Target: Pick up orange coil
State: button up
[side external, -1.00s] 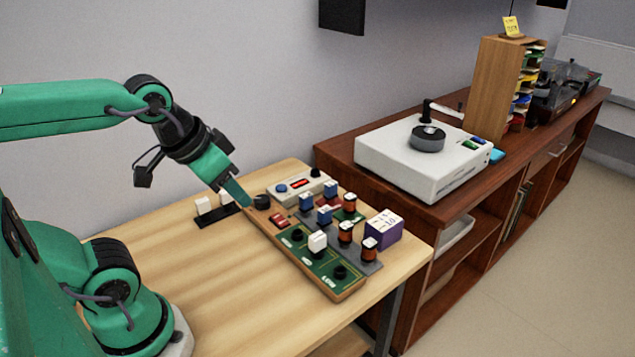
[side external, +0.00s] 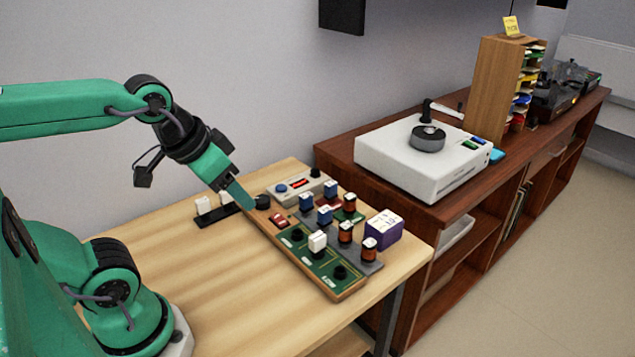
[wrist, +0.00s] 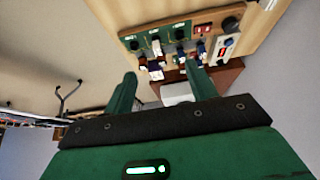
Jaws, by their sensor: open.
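The green test board (side external: 318,262) has a wooden edge and black round sockets. My gripper (side external: 246,200) is open and empty above the board's far left end, near a black knob, apart from the coils. In the wrist view my gripper's two green fingers (wrist: 160,88) are spread, with the board (wrist: 168,38) beyond them. The coils are too small to tell apart there.
Blue blocks (side external: 325,214) and a white block (side external: 317,241) stand among the coils. A purple box (side external: 384,226) is right of them. A grey control box (side external: 300,187) is behind. The table's front left (side external: 230,290) is clear.

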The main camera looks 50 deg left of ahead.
jog(key=shift+w, duration=0.1)
jog(key=g, duration=0.6)
send_over(370, 243)
jog(key=f, duration=1.4)
jog(key=shift+a+f, duration=0.15)
jog(key=shift+a, duration=0.05)
jog(key=shift+w+d+f, duration=0.1)
jog(key=shift+d+f, duration=0.05)
jog(key=shift+f, duration=1.5)
